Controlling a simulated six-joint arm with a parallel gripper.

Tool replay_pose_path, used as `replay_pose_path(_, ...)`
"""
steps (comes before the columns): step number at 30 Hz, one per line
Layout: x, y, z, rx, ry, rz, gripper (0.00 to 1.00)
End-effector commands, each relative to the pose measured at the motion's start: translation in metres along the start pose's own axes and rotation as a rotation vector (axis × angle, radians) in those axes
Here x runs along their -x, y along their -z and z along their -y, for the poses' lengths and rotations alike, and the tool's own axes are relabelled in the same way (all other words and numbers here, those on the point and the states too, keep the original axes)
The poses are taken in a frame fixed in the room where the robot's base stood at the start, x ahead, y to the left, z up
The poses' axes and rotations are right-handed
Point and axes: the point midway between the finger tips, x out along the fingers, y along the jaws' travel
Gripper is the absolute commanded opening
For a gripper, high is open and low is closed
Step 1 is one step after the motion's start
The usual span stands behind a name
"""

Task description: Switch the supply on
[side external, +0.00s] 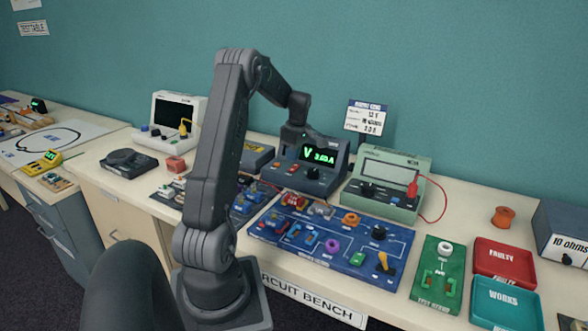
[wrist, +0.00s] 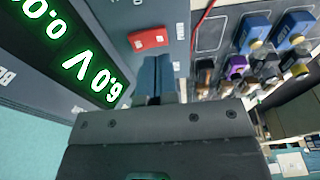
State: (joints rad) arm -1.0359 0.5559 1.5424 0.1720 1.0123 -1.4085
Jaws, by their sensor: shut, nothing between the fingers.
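The supply (side external: 318,180) is a dark grey-blue box at the back of the bench, with a lit green display (side external: 320,156). In the wrist view the display (wrist: 75,50) fills the upper left, rotated, and reads 6.0 V beside a partly cut-off 0.0. A red rocker switch (wrist: 148,39) sits on the supply's panel near the display. My gripper (wrist: 155,60) is shut and empty, its blue fingertips close to the switch's lower edge; I cannot tell whether they touch it. In the side view my gripper (side external: 293,148) is over the supply's left part, its fingertips unclear.
A green meter (side external: 388,180) with a red lead stands to the right of the supply. A blue circuit board (side external: 330,240) lies in front. A sign (side external: 367,118) stands behind. Red (side external: 505,262) and teal (side external: 505,305) trays are at the right.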

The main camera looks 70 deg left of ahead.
Motion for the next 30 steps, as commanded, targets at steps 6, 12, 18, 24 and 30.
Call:
replay_pose_path(6, 0.017, 0.003, 0.000, 0.001, -0.001, 0.000, 0.00)
replay_pose_path(12, 0.032, 0.005, 0.000, 0.001, -0.002, 0.000, 0.00)
replay_pose_path(18, 0.039, 0.006, 0.000, 0.001, 0.000, 0.001, 0.00)
replay_pose_path(24, 0.040, 0.006, 0.000, 0.001, 0.000, 0.001, 0.00)
replay_pose_path(30, 0.040, 0.006, 0.000, 0.000, 0.000, 0.001, 0.00)
